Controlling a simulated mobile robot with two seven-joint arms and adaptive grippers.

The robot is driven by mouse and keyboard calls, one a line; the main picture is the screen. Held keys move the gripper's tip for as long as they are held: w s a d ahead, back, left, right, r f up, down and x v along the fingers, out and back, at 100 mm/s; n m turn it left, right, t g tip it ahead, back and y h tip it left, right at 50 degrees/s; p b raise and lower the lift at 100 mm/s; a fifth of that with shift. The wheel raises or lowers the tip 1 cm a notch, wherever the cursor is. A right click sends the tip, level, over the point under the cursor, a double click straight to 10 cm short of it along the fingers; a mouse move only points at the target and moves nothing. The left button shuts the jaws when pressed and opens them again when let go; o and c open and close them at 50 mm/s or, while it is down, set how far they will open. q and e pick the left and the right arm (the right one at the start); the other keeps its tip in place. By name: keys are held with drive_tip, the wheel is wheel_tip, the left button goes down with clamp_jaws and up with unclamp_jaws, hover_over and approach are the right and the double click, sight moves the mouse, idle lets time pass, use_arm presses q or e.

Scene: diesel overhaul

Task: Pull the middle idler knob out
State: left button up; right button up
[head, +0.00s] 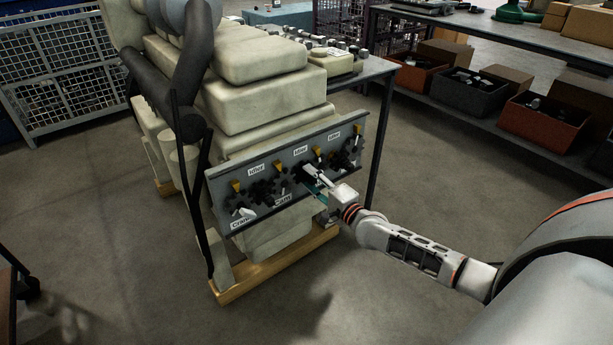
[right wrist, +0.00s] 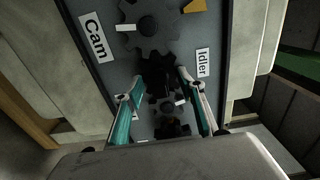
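The grey gear panel (head: 222,191) on the engine's front carries dark gears, yellow pointers and several labels. The middle Idler label (head: 300,151) sits just above my right gripper (head: 318,182), which reaches the panel from the right. In the right wrist view, my right gripper (right wrist: 160,80) has its two teal-lined fingers spread on either side of a dark gear area (right wrist: 158,75). A round grey hub (right wrist: 168,105) shows between the fingers. The middle idler knob itself is hard to make out in the dark, and I cannot tell whether a finger touches it. My left gripper is not in view.
A toothed gear (right wrist: 150,28), the Cam label (right wrist: 96,38) and an Idler label (right wrist: 202,62) surround the fingers. The engine (head: 262,98) stands on wooden beams (head: 272,268). A workbench (head: 470,22) with parts bins stands at the back right. Floor in front is clear.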

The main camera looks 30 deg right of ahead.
clamp_jaws()
drive_tip(key=shift+s, duration=0.15)
drive_tip(key=shift+s+d+p, duration=0.15)
drive_tip(key=shift+s+p, duration=0.3)
drive_tip(key=shift+s, duration=0.5)
drive_tip(key=o, duration=0.7)
unclamp_jaws()
